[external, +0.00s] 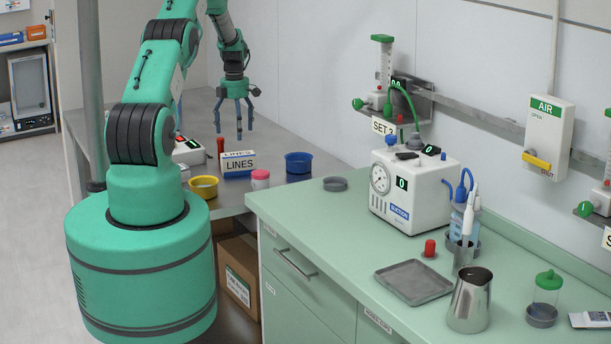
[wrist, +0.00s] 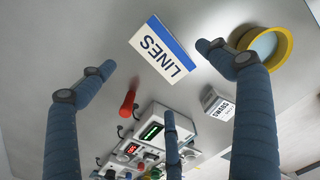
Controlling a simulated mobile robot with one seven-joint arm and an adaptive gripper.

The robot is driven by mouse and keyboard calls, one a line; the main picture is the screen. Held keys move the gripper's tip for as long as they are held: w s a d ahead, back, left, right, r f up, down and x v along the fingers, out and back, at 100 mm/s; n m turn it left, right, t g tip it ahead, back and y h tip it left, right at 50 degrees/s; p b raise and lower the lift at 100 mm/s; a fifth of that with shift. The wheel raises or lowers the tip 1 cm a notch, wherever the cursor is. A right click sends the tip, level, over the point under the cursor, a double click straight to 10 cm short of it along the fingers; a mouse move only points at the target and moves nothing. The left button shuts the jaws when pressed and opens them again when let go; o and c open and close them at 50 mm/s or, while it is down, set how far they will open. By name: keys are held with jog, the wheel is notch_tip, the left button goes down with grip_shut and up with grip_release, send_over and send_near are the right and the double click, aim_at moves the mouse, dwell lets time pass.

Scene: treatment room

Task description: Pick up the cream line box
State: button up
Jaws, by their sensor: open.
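The cream line box (external: 238,166) is a small cream carton with a blue band and the word LINES. It stands on the grey worktop in the external view. In the wrist view the line box (wrist: 160,50) lies ahead, between the spread fingertips and slightly beyond them. My gripper (external: 236,130) has three blue fingers pointing down, above the grey worktop near the box. It is open and empty, and its fingers (wrist: 155,66) appear apart from the box in the wrist view.
A yellow-rimmed bowl (external: 203,187), a red-capped item (external: 220,146), a pink-lidded jar (external: 260,180) and a blue bowl (external: 298,162) stand close around the box. In the wrist view a SWABS carton (wrist: 217,104) and a device with displays (wrist: 150,134) are near.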

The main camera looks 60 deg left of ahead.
aim_at(237, 153)
jog(key=shift+f, duration=2.35)
jog(key=shift+f, duration=0.1)
jog(key=shift+w+f, duration=0.1)
jog(key=shift+f, duration=2.4)
jog(key=c, duration=1.3)
